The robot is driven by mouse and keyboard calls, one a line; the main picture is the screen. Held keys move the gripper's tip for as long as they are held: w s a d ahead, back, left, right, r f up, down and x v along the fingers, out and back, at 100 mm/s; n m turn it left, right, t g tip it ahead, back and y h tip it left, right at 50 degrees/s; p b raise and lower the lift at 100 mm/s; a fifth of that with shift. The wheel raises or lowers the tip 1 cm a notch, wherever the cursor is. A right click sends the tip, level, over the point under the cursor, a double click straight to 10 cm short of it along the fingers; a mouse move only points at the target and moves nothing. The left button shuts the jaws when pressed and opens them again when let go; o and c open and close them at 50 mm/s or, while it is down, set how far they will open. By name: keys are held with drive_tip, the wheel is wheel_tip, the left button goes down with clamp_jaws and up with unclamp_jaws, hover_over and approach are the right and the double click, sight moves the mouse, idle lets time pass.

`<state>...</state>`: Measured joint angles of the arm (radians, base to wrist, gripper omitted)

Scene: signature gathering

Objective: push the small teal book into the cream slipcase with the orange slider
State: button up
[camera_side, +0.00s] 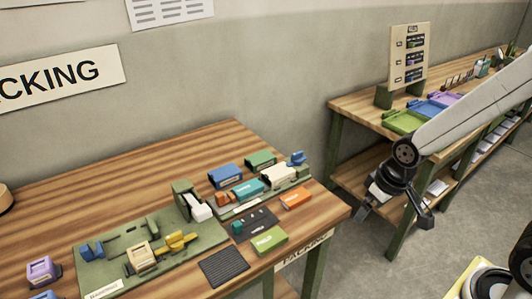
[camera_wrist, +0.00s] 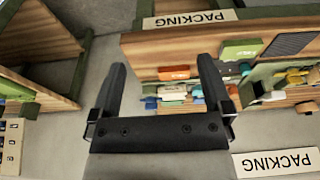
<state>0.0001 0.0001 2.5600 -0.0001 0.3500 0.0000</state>
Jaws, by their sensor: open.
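The small teal book (camera_side: 249,188) lies on a green fixture board on the packing table in the side view. The cream slipcase (camera_side: 279,174) lies just right of it; I cannot tell whether they touch. The orange slider (camera_side: 223,199) sits at the left of the book, on the side away from the slipcase. My gripper (camera_side: 397,216) is open and empty, off the table's right end and over the floor gap. In the wrist view, my gripper (camera_wrist: 162,65) has its fingers wide apart, with the table edge beyond; the small parts there are hard to tell apart.
A blue slider (camera_side: 297,158) stands at the board's right end. Blue (camera_side: 225,175) and green (camera_side: 260,159) blocks lie behind. An orange book (camera_side: 296,199) and a green book (camera_side: 269,240) lie in front. A larger green fixture (camera_side: 204,240) fills the left. A second bench (camera_side: 357,108) stands behind.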

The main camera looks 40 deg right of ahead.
drive_tip(key=c, duration=0.4)
drive_tip(key=w+a+m+g+y, duration=0.1)
drive_tip(key=w+a+m, duration=0.3)
drive_tip(key=w, duration=0.6)
drive_tip(key=w+a+m+y, duration=0.1)
drive_tip(key=w+a+m, duration=0.3)
drive_tip(key=w, duration=0.6)
drive_tip(key=shift+c, duration=0.2)
drive_tip(key=w+a+m, duration=0.3)
drive_tip(key=w, duration=0.1)
drive_tip(key=w+a+f+m+g+y, duration=0.1)
drive_tip(key=w+a+m, duration=0.2)
drive_tip(key=w, duration=0.1)
drive_tip(key=w+a+f+m+y, duration=0.1)
drive_tip(key=w+a+m, duration=0.2)
drive_tip(key=shift+w+f, duration=0.15)
drive_tip(key=shift+w, duration=0.25)
drive_tip(key=shift+w+a+f+m+g, duration=0.15)
drive_tip(key=shift+w+a+m+g, duration=0.15)
drive_tip(key=shift+m, duration=0.2)
drive_tip(key=shift+y, duration=0.3)
